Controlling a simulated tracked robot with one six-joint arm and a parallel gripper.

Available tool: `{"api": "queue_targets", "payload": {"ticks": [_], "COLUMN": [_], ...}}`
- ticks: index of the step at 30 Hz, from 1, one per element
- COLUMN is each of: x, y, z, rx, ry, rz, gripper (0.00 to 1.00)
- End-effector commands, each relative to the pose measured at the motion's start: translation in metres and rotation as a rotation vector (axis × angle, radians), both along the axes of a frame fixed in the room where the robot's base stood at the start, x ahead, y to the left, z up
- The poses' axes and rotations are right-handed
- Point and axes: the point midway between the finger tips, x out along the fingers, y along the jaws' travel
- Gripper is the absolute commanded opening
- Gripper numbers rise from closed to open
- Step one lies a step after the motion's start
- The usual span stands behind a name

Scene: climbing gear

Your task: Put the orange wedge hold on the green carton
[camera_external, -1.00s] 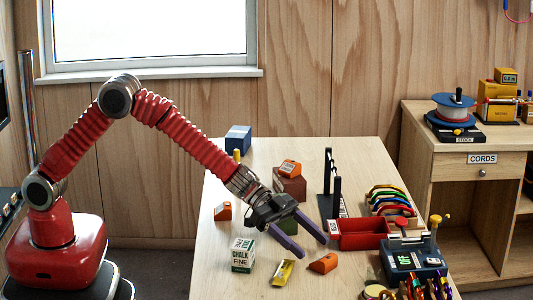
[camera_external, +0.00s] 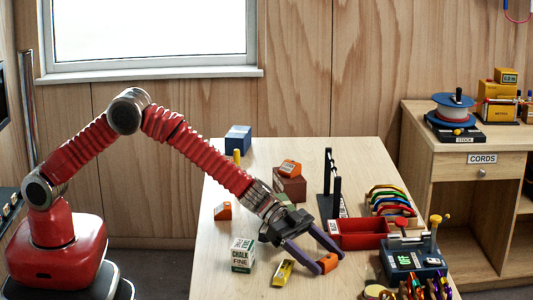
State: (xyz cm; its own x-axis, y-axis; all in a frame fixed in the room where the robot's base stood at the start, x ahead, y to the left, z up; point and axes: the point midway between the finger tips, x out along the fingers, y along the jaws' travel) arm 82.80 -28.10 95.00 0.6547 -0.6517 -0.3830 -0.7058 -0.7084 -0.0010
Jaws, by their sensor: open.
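An orange wedge hold (camera_external: 328,262) lies on the table near its front, between the fingertips of my gripper (camera_external: 329,261). My gripper is open and reaches down around it; I cannot tell whether either finger touches it. The green carton is mostly hidden behind my wrist, with only a small green part (camera_external: 284,198) showing above it. A second orange hold (camera_external: 290,168) sits on a dark red box (camera_external: 290,187). A third orange piece (camera_external: 222,211) stands at the table's left edge.
A white chalk box (camera_external: 243,255) and a yellow packet (camera_external: 283,273) stand left of my gripper. A red tray (camera_external: 362,234), a black upright rack (camera_external: 328,185) and a dark blue device (camera_external: 414,259) are to the right. A blue box (camera_external: 238,139) is at the back.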

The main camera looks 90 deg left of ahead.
Motion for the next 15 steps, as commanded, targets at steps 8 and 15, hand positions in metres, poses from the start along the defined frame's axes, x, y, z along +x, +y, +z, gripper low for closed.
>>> {"api": "queue_targets", "payload": {"ticks": [8,15], "x": [0.0055,0.0055], "y": [-0.0066,-0.0063], "z": [-0.0033,-0.0034], "rx": [0.000,0.000], "ry": [0.000,0.000], "rz": [-0.001,-0.001], "gripper": [0.64,0.64]}}
